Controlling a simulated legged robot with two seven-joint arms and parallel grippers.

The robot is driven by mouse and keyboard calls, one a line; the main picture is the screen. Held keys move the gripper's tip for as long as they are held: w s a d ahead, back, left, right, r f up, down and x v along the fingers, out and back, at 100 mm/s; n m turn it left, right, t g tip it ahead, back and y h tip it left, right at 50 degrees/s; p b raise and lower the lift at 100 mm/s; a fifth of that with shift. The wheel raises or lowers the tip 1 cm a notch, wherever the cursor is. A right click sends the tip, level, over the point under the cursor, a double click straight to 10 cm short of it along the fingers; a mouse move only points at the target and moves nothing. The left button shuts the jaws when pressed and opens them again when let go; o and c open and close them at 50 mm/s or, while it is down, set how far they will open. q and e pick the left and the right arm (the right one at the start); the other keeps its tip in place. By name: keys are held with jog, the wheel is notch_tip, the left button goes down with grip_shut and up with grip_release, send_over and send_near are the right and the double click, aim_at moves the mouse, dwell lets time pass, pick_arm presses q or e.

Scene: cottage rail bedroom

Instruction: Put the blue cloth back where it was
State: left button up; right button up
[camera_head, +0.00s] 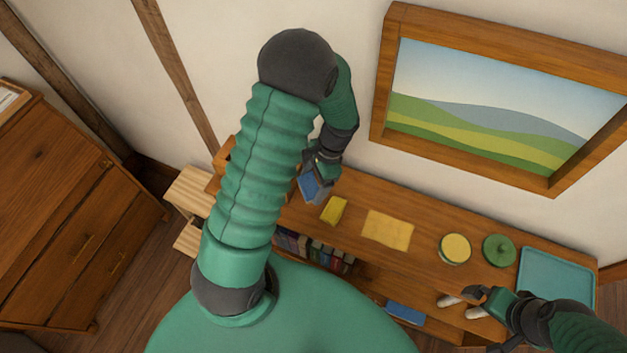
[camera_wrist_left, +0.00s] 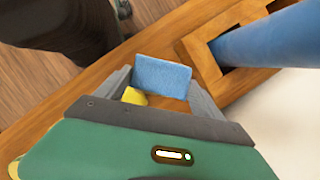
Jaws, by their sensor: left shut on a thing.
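My left gripper (camera_head: 318,190) is shut on the blue cloth (camera_head: 308,185), a small flat piece held above the left part of the wooden shelf unit's top (camera_head: 365,199). In the left wrist view the blue cloth (camera_wrist_left: 163,76) spans the gap between the two grey fingers (camera_wrist_left: 160,88). I cannot tell whether it touches the wood. A small yellow block (camera_head: 334,210) lies just right of the gripper, and a flat yellow cloth (camera_head: 387,230) lies further right. My right gripper (camera_head: 477,294) is low at the right, in front of the shelf; its jaws are unclear.
A yellow-topped round container (camera_head: 454,248), a green round lidded thing (camera_head: 499,250) and a teal tray (camera_head: 556,278) occupy the top's right side. Books (camera_head: 315,252) and a blue item (camera_head: 405,313) sit below. A blue cylinder (camera_wrist_left: 265,42) stands in a wooden frame beside the left gripper.

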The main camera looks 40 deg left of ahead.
aim_at(305, 178)
pick_arm(q)
jog(key=shift+a+f, duration=0.25)
jog(key=shift+a, duration=0.15)
jog(key=shift+s+a+f, duration=0.1)
jog(key=shift+a+f, duration=0.15)
jog(key=shift+a, duration=0.3)
jog(key=shift+a+f, duration=0.25)
jog(key=shift+a, duration=0.3)
jog(key=shift+s+a+f, duration=0.1)
jog(key=shift+s+a, duration=0.05)
jog(key=shift+s+d+b, duration=0.15)
jog(key=shift+d+b, duration=0.05)
jog(key=shift+b, duration=0.1)
jog(key=o, duration=0.9)
jog(key=shift+d, duration=0.3)
jog(key=o, duration=0.4)
jog(key=shift+d, duration=0.45)
jog(key=shift+a, duration=0.3)
pick_arm(e)
jog(key=shift+s+a+f, duration=0.1)
jog(key=shift+s+a, duration=0.1)
jog(key=shift+a, duration=0.35)
jog(key=shift+s+a, duration=0.2)
jog(key=shift+a, duration=0.3)
